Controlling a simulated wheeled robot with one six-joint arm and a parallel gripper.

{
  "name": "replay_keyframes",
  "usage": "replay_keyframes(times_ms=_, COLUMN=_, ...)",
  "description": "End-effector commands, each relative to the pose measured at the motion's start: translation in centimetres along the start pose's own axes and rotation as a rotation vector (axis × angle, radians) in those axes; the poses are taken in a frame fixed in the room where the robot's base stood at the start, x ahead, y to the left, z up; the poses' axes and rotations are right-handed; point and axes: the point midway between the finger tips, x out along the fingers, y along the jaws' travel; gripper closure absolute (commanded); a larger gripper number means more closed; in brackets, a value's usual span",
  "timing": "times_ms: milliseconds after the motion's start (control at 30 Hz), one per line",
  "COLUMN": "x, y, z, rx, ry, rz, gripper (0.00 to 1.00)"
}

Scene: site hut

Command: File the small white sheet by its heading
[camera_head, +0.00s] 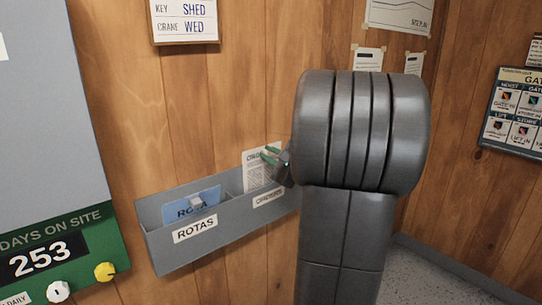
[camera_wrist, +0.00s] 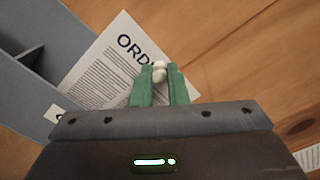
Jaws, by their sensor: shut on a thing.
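The small white sheet (camera_head: 258,172) stands at the right compartment of the grey wall rack (camera_head: 160,250), its lower part hidden behind the rack's front. That front has a label that looks like ORDERS (camera_head: 268,199). In the wrist view the sheet (camera_wrist: 95,75) shows a heading beginning "ORD" above printed lines; the rest is covered by the fingers. Whether the sheet touches the compartment floor cannot be told.
A blue ROTA card (camera_head: 190,203) sits in the left compartment, labelled ROTAS (camera_head: 195,229). A divider separates the compartments. A green day-count board (camera_head: 75,240) hangs left, a KEY/CRANE card (camera_head: 185,20) above. My arm hides the wall right of the rack.

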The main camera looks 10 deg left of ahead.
Motion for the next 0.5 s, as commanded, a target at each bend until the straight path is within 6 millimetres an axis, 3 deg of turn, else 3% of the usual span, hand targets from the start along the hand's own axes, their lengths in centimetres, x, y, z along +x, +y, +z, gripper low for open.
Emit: replay_keyframes(times_ms=500, x=0.0, y=2.3, z=-1.7, rx=-0.001, ry=0.0, rz=0.0, gripper=1.0)
